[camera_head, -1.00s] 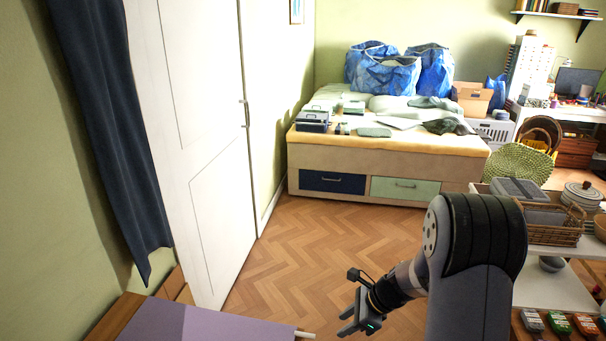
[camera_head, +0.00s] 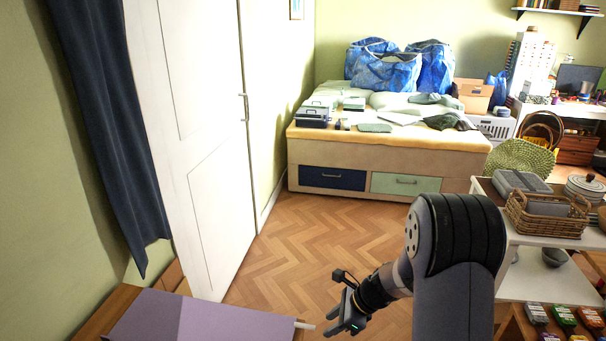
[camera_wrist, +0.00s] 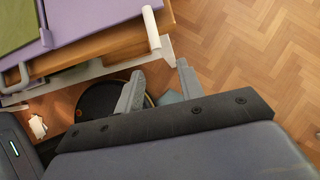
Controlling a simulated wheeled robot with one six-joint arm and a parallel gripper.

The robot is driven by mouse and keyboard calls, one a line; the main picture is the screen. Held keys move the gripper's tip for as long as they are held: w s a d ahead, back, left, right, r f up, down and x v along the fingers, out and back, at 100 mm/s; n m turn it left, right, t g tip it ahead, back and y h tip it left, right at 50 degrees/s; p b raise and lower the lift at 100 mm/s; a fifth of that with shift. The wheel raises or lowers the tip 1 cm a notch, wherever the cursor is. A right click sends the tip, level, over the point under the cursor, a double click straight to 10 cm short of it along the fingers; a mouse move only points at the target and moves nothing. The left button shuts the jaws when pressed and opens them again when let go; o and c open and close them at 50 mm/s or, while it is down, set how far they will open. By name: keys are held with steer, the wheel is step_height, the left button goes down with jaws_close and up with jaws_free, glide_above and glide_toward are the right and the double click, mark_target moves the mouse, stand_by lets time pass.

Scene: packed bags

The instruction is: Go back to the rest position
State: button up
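My gripper (camera_head: 338,318) is in the lower middle of the head view, over the wood floor, pointing down and to the left. In the wrist view my gripper (camera_wrist: 160,88) shows its two grey fingers apart, with nothing held between them. A round dark shape on the floor lies behind the fingers and is partly hidden by them.
A wooden table with a purple board (camera_head: 200,318) is just left of my gripper. A white shelf (camera_head: 535,275) with a basket (camera_head: 545,215) stands at right. A bed (camera_head: 390,150) with blue bags (camera_head: 385,72) is at the back. The floor (camera_head: 325,235) between is clear.

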steer(key=shift+w+a+r, duration=0.1)
steer(key=shift+w+a, duration=0.05)
steer(key=shift+a, duration=0.45)
steer(key=shift+w+a+r, duration=0.1)
steer(key=shift+a, duration=0.45)
steer(key=shift+d, duration=0.1)
steer(key=d+f+p+v, duration=0.1)
steer(key=d+p+v, duration=0.1)
steer(key=p+v, duration=0.45)
steer(key=a+f+b, duration=0.1)
steer(key=a+b, duration=0.1)
steer(key=a+f+b, duration=0.2)
steer(key=a, duration=0.1)
steer(key=w+a+f+b, duration=0.1)
steer(key=a+b, duration=0.1)
steer(key=a, duration=0.1)
steer(key=shift+f, duration=0.2)
steer(key=s+a+r+p, duration=0.2)
steer(key=s+r+p, duration=0.5)
steer(key=r, duration=0.6)
steer(key=shift+s+a+p, duration=0.3)
steer(key=shift+s+p, duration=0.05)
steer(key=shift+s, duration=0.95)
